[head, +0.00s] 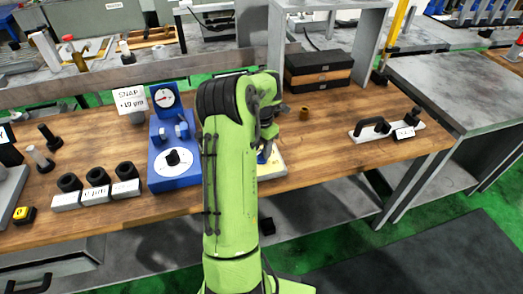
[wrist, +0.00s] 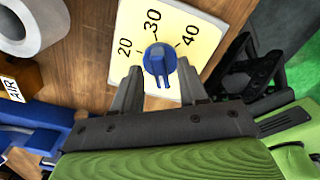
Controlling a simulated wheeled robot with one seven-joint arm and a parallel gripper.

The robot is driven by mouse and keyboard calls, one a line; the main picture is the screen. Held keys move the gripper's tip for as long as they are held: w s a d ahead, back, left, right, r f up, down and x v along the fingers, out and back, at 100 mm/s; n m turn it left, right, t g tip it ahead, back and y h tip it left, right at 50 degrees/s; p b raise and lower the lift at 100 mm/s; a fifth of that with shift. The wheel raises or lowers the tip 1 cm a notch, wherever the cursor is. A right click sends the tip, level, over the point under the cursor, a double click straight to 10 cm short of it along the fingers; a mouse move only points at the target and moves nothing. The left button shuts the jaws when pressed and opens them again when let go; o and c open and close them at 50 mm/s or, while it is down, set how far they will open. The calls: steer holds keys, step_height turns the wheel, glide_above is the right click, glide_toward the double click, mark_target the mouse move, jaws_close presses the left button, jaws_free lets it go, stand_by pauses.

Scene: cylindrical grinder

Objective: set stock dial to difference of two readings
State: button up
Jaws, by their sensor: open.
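The stock dial is a pale yellow plate (wrist: 203,42) marked 20, 30 and 40, with a blue knob (wrist: 158,60) in its middle. The knob's ridge runs roughly up and down in the wrist view, its upper end towards the 30; the exact setting is unclear. My gripper (wrist: 159,70) is open, with one finger on each side of the knob and gaps showing. A sign (head: 131,101) reads "SNAP" and what looks like -19 µm. A round gauge (head: 164,98) has a red needle, its reading too small.
A blue stand (head: 176,183) with a white dial and black knob is left of my arm. Several black rings (head: 96,176) stand on labelled blocks further left.

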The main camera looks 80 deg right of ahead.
steer(key=shift+f, duration=0.1)
jaws_close()
